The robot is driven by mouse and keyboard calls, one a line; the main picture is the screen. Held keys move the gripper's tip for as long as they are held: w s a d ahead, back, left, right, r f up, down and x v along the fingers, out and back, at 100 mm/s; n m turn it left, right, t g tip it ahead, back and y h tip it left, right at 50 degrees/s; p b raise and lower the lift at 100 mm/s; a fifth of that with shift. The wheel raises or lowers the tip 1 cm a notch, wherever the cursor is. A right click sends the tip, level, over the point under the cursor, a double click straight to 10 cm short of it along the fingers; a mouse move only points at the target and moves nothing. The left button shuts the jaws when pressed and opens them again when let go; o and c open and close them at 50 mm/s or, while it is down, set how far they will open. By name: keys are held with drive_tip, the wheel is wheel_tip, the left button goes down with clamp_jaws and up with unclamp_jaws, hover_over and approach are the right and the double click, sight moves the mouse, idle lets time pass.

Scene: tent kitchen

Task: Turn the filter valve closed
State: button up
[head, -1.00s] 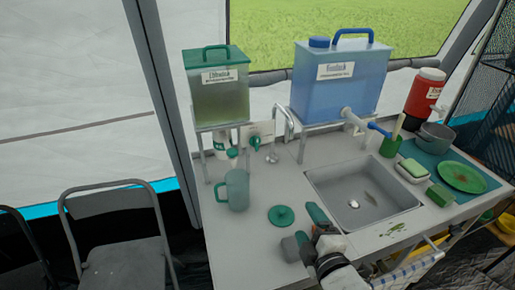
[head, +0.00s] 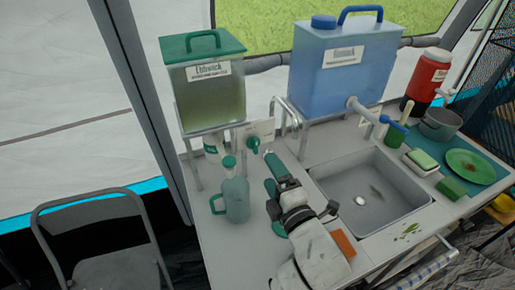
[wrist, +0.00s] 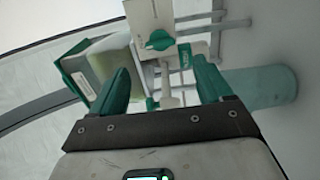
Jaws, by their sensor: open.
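The filter valve is a green knob (head: 253,145) on a pale panel (head: 266,131) beside the green-lidded tank (head: 210,95). In the wrist view the knob (wrist: 160,41) sits on its white panel, above and beyond the gap between my fingertips. My gripper (head: 272,172) is in front of the panel and a little below the knob, apart from it. Its two green fingers are spread with nothing held between them, as the wrist view also shows (wrist: 164,80). A green and white fitting shows beyond the gap.
A teal pitcher (head: 236,200) stands left of my gripper, close to it. The sink (head: 375,195) is to the right. A blue tank (head: 340,80) stands behind on a metal stand. A green lid (head: 278,229) lies partly hidden by my arm.

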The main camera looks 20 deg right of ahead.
sight(257, 148)
drive_tip(key=w, duration=0.8)
drive_tip(key=shift+w, duration=0.25)
drive_tip(key=shift+c, duration=0.2)
drive_tip(key=c, duration=1)
